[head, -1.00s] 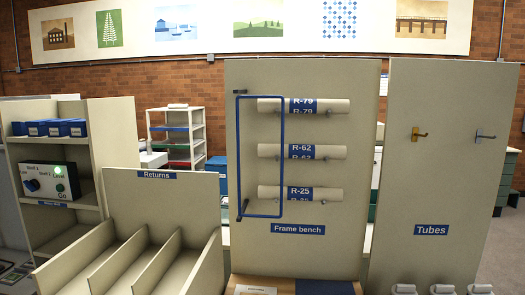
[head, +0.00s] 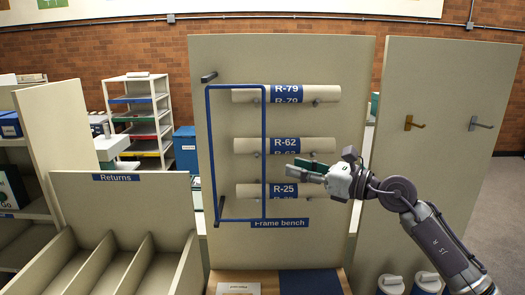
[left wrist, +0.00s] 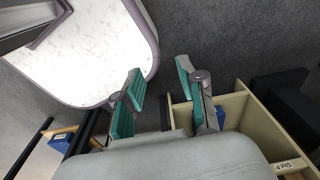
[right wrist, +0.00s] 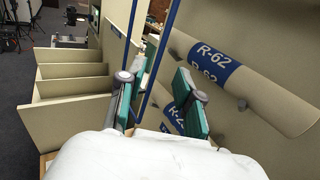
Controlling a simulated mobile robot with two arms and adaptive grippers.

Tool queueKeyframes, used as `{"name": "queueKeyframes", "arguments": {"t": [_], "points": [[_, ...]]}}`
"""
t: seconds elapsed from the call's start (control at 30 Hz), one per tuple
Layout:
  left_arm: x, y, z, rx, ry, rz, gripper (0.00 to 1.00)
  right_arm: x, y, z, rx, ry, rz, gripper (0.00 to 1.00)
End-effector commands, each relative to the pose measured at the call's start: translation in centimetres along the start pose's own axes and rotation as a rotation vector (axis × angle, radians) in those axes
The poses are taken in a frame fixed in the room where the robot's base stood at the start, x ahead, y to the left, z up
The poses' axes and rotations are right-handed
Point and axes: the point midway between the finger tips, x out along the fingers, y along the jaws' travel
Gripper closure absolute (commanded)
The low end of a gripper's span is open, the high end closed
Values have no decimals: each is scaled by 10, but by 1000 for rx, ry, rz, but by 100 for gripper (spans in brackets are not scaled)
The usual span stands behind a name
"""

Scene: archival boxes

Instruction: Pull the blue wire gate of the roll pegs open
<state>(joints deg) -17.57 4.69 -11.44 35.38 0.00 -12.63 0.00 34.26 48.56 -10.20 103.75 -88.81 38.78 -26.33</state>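The blue wire gate (head: 265,150) stands in front of the left ends of three labelled rolls, hung from black brackets at its left side. The rolls are R-79 (head: 320,94), R-62 (head: 322,145) and R-25 (head: 252,190) on pegs. My right gripper (head: 294,171) is open and empty, right of the gate's right upright, between R-62 and R-25 in height. In the right wrist view, the gate's wire (right wrist: 158,55) runs between the open fingers (right wrist: 157,98), seemingly beyond them. My left gripper (left wrist: 160,95) is open and empty, outside the head view.
The rolls hang on a beige panel (head: 350,60) labelled Frame bench. A Returns divider unit (head: 120,210) stands left; a panel with two hooks (head: 450,170) stands right. White-capped tubes (head: 390,283) stand below it.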

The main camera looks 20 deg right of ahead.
Motion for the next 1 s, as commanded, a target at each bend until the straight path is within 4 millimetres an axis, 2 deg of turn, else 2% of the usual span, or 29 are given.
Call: {"name": "queueKeyframes", "arguments": {"t": [0.03, 0.17, 0.4, 0.6, 0.87, 1.0], "points": [[-13, 1, 3, 0, -7, 1, 60, 13, 2, 8, 5, -3, 4, 65], [-26, 1, 6, 0, -12, 2, 60, 41, 2, 7, 6, -3, 4, 65], [-41, -2, -12, 0, 11, -1, 60, 80, 1, 4, 5, -2, 2, 65], [-45, -1, -19, 0, 22, 0, 60, 93, 1, 1, 3, -1, 1, 65], [-44, 0, -14, 0, 15, 1, 60, 94, 0, 0, 3, -1, 1, 65], [-45, 1, -12, 0, 11, 2, 60, 94, 0, 0, 3, -1, 1, 85]]}}
